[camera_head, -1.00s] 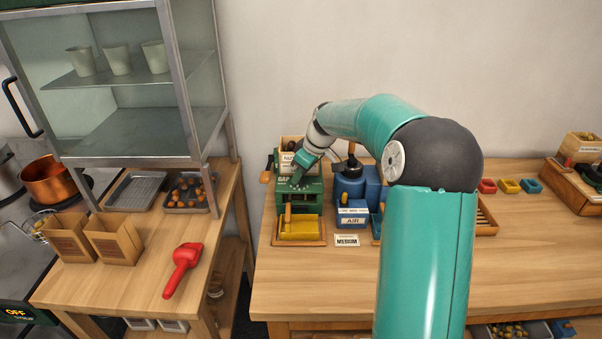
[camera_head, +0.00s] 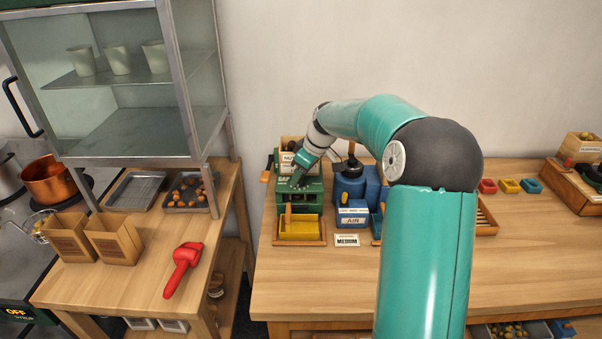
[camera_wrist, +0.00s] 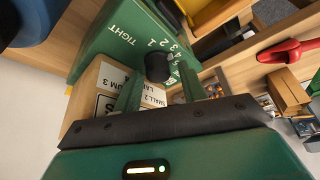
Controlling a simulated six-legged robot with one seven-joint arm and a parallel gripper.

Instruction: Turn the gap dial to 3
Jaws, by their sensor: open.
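The green machine (camera_head: 312,197) stands at the left of the right-hand table, with the word GAP partly showing on it. In the wrist view its green face (camera_wrist: 118,45) carries the word TIGHT and several white numerals around the black dial (camera_wrist: 158,66). I cannot tell which numeral the dial points to. My gripper (camera_wrist: 160,80) is open, with one finger on each side of the dial; whether they touch it I cannot tell. In the head view my gripper (camera_head: 297,178) is at the top of the machine and hides the dial.
A yellow tray (camera_head: 299,229) sits in front of the machine, and a card reading MEDIUM (camera_head: 346,240) lies beside it. A blue AIR unit (camera_head: 352,190) stands close on the right. A wooden box (camera_wrist: 92,88) with a partly hidden size card is close to my fingers.

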